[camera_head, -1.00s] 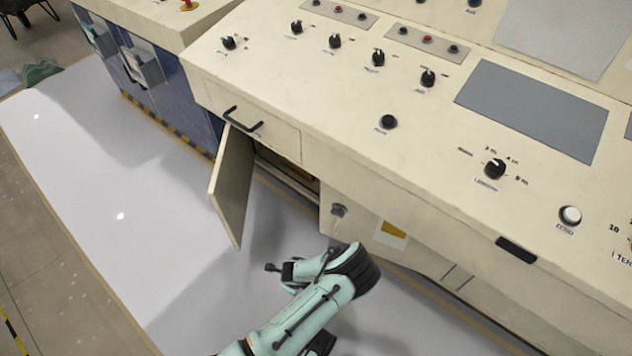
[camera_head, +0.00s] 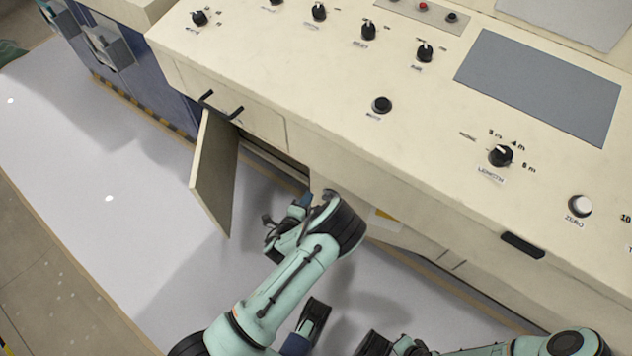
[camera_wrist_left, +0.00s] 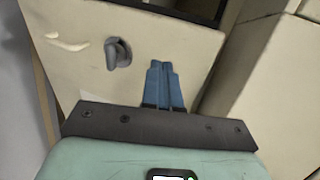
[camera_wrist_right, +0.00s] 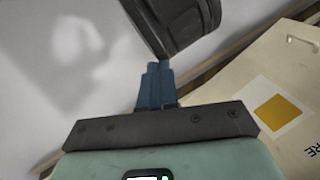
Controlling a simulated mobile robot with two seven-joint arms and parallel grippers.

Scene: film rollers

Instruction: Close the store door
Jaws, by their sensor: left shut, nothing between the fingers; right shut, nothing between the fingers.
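A cream door leaf (camera_head: 214,172) stands swung outward at the left of a dark cabinet opening. A grey latch (camera_wrist_left: 118,53) sits on a cream panel in the left wrist view. My left gripper (camera_wrist_left: 163,66) is shut and empty, beside the latch and close to that panel; contact cannot be told. In the head view it is low before the opening. My right gripper (camera_wrist_right: 157,68) is shut and empty.
The console top (camera_head: 330,110) with knobs overhangs the cabinet. A drawer with a black handle (camera_head: 222,106) is above the open leaf. My left wrist crosses just ahead of my right fingers. Pale floor (camera_head: 110,220) at the left is clear.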

